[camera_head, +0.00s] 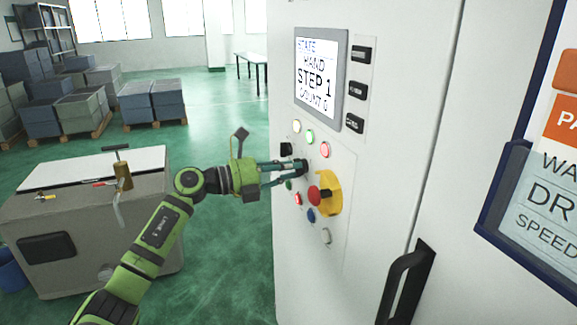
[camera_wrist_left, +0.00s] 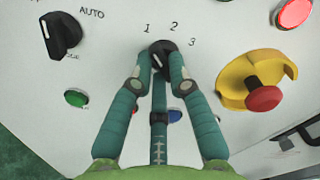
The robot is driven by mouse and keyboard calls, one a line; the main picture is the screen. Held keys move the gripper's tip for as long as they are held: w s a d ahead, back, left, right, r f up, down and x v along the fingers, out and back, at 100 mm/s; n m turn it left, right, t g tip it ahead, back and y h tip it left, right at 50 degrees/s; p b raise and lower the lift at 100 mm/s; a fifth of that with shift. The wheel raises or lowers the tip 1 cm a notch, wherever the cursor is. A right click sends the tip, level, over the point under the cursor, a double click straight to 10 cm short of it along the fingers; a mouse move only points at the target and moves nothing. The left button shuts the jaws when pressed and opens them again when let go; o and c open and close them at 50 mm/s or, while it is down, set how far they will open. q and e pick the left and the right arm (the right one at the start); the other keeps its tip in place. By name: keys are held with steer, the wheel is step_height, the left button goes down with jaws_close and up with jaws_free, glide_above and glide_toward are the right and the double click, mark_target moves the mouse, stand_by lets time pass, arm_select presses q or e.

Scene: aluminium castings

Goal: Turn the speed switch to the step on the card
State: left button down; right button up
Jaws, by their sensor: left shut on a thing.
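The speed switch (camera_wrist_left: 163,46) is a small black knob with the numbers 1, 2 and 3 printed around it on the white panel. My left gripper (camera_wrist_left: 161,62) is shut on the knob, one fingertip on each side; in the head view its fingertips (camera_head: 297,166) reach the panel. The fingers partly hide the knob, and its exact pointing is hard to tell. The display (camera_head: 318,78) reads HAND, STEP 1, COUNT 0. The card (camera_head: 545,200) in a blue holder at the right edge shows cut-off text ending in SPEED; its step number is out of view. My right gripper is not in view.
A red emergency button (camera_wrist_left: 263,98) in a yellow guard sits close right of the switch. A black AUTO selector (camera_wrist_left: 62,35) is to the left. Coloured buttons surround them. A black door handle (camera_head: 405,285) stands out lower right. A grey cart (camera_head: 40,215) is left.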

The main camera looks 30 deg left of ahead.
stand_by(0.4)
arm_select(q)
steer(key=c, duration=1.2)
jaws_free()
steer(key=shift+a, duration=0.1)
steer(key=v, duration=1.2)
